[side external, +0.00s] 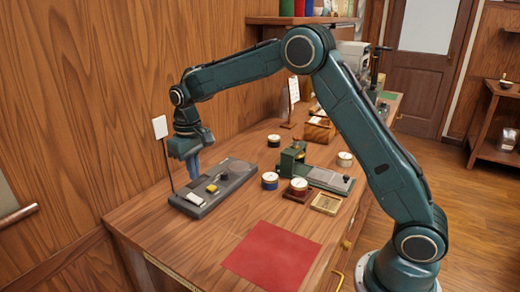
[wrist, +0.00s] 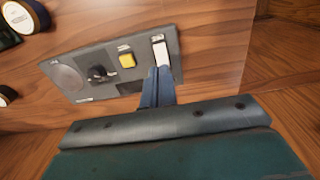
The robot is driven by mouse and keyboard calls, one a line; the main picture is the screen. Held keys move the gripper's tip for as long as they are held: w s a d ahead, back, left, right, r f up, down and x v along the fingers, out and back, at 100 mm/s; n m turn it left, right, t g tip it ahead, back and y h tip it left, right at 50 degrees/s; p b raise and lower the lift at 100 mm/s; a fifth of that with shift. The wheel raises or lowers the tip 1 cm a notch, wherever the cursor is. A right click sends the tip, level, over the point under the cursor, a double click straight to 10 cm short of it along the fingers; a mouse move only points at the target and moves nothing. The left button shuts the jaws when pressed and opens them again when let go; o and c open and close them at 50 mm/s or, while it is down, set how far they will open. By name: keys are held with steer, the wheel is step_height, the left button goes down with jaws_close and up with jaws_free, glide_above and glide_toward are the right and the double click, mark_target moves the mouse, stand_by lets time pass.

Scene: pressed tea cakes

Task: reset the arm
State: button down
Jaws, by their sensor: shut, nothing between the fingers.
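My gripper (side external: 193,176) is at the left of the table, pointing down over a dark grey panel (side external: 232,186). In the wrist view its two blue fingers (wrist: 158,72) are shut together with nothing between them. The panel (wrist: 142,58) carries a round grey disc (wrist: 67,77), a black knob (wrist: 98,72), a yellow button (wrist: 127,60) and a white rocker-like piece (wrist: 160,50). The fingertips appear at the near end of the white piece; I cannot tell whether they touch it.
A red mat (side external: 270,255) lies at the table's front. Round tins (side external: 270,180), a green press-like device (side external: 325,178) and a small wooden tray (side external: 327,203) stand right of the panel. The wooden wall is close behind my gripper. Bare table lies between panel and mat.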

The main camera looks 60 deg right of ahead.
steer(key=s+r+t, duration=0.3)
steer(key=s+r, duration=1)
steer(key=s, duration=0.3)
steer(key=s+d+t, duration=0.1)
steer(key=s+t, duration=0.1)
steer(key=s, duration=1.7)
steer(key=shift+d+f+t, duration=0.25)
steer(key=shift+f+t, duration=0.05)
steer(key=shift+f, duration=0.15)
